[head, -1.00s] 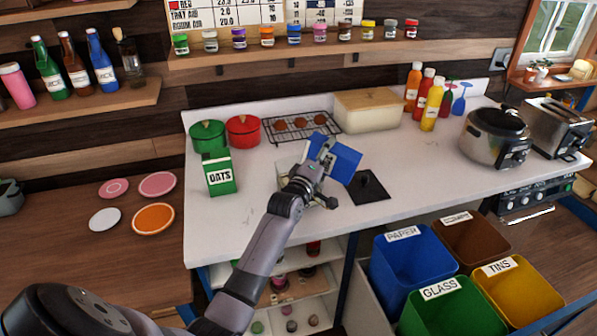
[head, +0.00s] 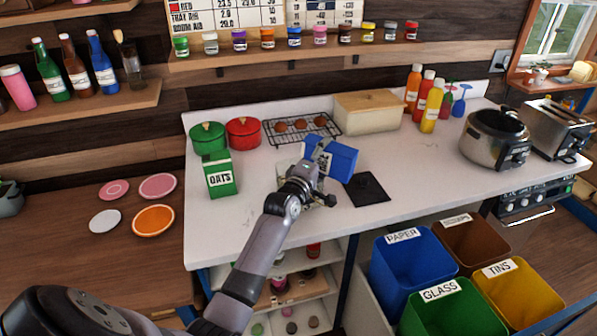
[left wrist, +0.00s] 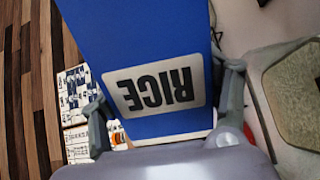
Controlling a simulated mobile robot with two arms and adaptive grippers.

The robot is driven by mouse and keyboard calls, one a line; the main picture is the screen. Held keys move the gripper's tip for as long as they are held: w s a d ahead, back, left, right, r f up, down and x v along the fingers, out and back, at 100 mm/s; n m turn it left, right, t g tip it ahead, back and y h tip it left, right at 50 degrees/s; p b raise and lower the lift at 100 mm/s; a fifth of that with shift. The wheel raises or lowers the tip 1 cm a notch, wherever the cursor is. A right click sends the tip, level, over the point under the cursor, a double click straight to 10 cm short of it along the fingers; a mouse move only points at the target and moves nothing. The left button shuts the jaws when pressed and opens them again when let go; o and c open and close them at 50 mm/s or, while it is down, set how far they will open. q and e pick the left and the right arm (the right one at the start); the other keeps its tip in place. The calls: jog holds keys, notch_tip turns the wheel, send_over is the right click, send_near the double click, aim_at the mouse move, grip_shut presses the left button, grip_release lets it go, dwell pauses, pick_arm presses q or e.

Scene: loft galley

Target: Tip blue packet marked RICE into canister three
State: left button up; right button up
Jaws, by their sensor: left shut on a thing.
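The blue packet (head: 341,160) is in my left gripper (head: 313,184), above the white counter and tipped over on its side. In the left wrist view the RICE packet (left wrist: 180,40) shows its label upside down, with a finger at each side. A pale, clear-sided container (head: 285,178) stands partly hidden behind my left gripper; no number on it can be read. At the right of the left wrist view is a pale-rimmed shape with a tan, grainy surface (left wrist: 295,95). Whether anything pours from the packet cannot be seen. My right gripper is not in view.
A green OATS box (head: 220,178) stands left of the gripper. Green and red pots (head: 243,132), a wire rack (head: 301,128) and a bread bin (head: 378,114) stand behind. Free counter lies to the right.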

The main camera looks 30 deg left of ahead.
aim_at(307, 157)
pick_arm(q)
jog(key=shift+a+r+n+p, duration=0.15)
jog(key=shift+r+n+p, duration=0.15)
jog(key=shift+n, duration=0.2)
jog(key=shift+a+f+n, duration=0.3)
jog(key=shift+f+n, duration=0.1)
jog(key=shift+n, duration=0.4)
jog(key=shift+s+a+r+n+p, duration=0.1)
jog(key=shift+a+r+n+p, duration=0.3)
jog(key=shift+n, duration=0.5)
dwell(0.8)
jog(key=shift+a+f+n, duration=0.35)
jog(key=shift+f+n, duration=0.15)
jog(key=shift+n, duration=0.3)
dwell(1.4)
jog(key=shift+s+a+r+n, duration=0.15)
jog(key=shift+a+n, duration=0.15)
jog(key=shift+n, duration=0.3)
jog(key=shift+w+a+r+n, duration=0.1)
jog(key=shift+a+n, duration=0.2)
jog(key=shift+n, duration=0.3)
dwell(1.1)
